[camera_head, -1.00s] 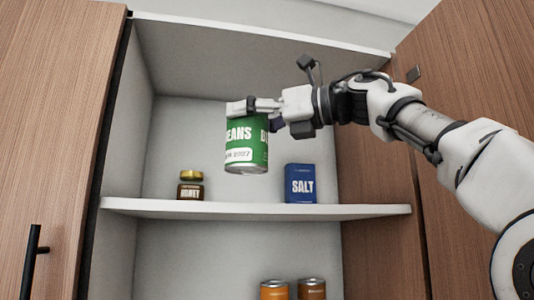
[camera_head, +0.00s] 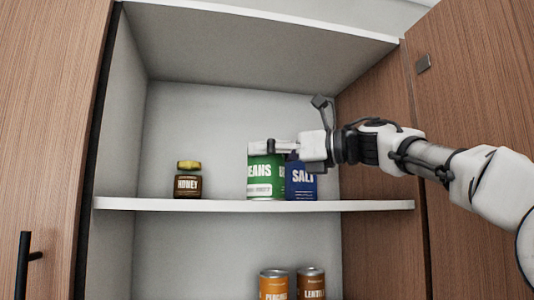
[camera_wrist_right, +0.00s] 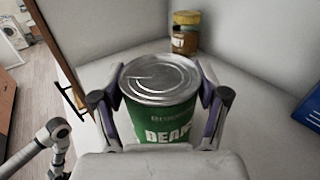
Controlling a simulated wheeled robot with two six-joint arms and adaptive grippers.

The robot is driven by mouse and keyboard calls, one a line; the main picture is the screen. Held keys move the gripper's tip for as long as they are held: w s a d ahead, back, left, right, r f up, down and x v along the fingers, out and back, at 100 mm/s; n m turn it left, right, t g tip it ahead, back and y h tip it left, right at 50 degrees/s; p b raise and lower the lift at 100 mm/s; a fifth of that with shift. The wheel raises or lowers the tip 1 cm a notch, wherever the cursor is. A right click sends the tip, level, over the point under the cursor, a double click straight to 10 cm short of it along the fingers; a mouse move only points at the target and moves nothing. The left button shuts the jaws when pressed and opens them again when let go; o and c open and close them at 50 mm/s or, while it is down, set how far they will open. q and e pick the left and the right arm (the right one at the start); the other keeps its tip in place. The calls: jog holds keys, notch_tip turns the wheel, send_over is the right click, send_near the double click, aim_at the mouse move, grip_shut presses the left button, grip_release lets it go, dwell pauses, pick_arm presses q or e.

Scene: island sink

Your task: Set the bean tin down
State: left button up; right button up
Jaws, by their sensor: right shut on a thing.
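The bean tin (camera_head: 262,182) is green with a bare metal lid and stands upright at the upper shelf, just left of the salt box. Its lower edge looks level with the shelf surface; contact cannot be told for sure. My right gripper (camera_head: 268,148) comes in from the right and is shut on the tin near its top. In the right wrist view, the two fingers of the gripper (camera_wrist_right: 160,86) grip the tin (camera_wrist_right: 160,112) from both sides; its base is hidden. My left gripper does not show.
On the upper shelf (camera_head: 220,204) a honey jar (camera_head: 188,182) stands to the left, with clear shelf between it and the tin. A blue salt box (camera_head: 301,184) is close on the right. Orange and brown tins (camera_head: 274,284) stand below. Cupboard walls and wooden doors flank the space.

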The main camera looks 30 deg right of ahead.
jog(key=o, duration=1.5)
jog(key=shift+o, duration=1.2)
jog(key=shift+s, duration=0.25)
jog(key=shift+r, duration=0.2)
jog(key=s+d+f+b, duration=0.1)
jog(key=b, duration=0.1)
jog(key=shift+b, duration=0.3)
jog(key=b+v, duration=0.1)
jog(key=v, duration=0.1)
jog(key=b+v, duration=0.1)
jog(key=v, duration=0.3)
jog(key=shift+w+r+b, duration=0.1)
jog(key=shift+r+b, duration=0.2)
jog(key=shift+b, duration=0.1)
jog(key=shift+d, duration=0.1)
jog(key=shift+r, duration=0.1)
